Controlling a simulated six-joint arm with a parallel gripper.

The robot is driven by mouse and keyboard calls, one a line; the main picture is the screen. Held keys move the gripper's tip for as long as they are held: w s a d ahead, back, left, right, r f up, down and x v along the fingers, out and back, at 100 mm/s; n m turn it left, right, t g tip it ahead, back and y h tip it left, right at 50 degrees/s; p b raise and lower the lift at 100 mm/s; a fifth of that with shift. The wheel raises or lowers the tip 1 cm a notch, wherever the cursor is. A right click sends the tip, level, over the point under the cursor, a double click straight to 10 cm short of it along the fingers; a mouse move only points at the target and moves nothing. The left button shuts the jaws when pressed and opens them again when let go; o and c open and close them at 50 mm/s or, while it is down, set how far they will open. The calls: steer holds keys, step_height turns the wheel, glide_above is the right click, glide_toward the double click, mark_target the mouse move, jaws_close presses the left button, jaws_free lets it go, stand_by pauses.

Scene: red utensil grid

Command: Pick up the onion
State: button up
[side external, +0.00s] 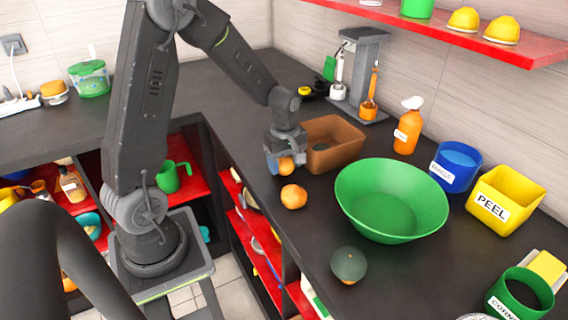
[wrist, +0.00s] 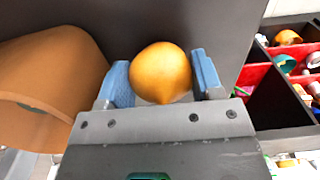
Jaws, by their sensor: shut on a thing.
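In the wrist view a round golden-orange onion (wrist: 161,72) sits between the two blue fingers of my gripper (wrist: 162,85). My gripper is shut on it. In the side view the onion (side external: 286,165) shows partly at my gripper (side external: 279,164), low by the counter and just left of the brown bin. I cannot tell whether the onion touches the counter. Another round orange item (side external: 294,196) lies on the counter just in front of my gripper, apart from it.
The brown bin (side external: 345,145) stands right beside my gripper. A large green bowl (side external: 391,198), a dark green round vegetable (side external: 349,264), a blue bin (side external: 455,166) and a yellow PEEL bin (side external: 504,200) stand to the right. Open red shelves (side external: 255,235) lie below the counter edge.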

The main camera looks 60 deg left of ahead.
steer(key=shift+r, duration=0.45)
steer(key=r, duration=0.3)
steer(key=shift+s+a+r, duration=0.15)
steer(key=shift+a+r, duration=0.05)
steer(key=shift+r, duration=0.15)
steer(key=s+a+r, duration=0.6)
steer(key=s+a, duration=0.1)
steer(key=s, duration=0.1)
steer(key=w+d+r, duration=0.3)
steer(key=w+d, duration=0.3)
steer(key=d, duration=0.3)
steer(key=w+d+r, duration=0.2)
steer(key=w+d, duration=0.4)
steer(key=d, duration=0.3)
steer(key=w+d+f, duration=0.1)
steer(key=w+d, duration=0.5)
steer(key=d, duration=0.3)
steer(key=w+d+f, duration=0.2)
steer(key=w+d, duration=0.4)
steer(key=d, duration=0.3)
steer(key=shift+f, duration=0.15)
steer(key=shift+a, duration=0.1)
steer(key=shift+f, duration=3.3)
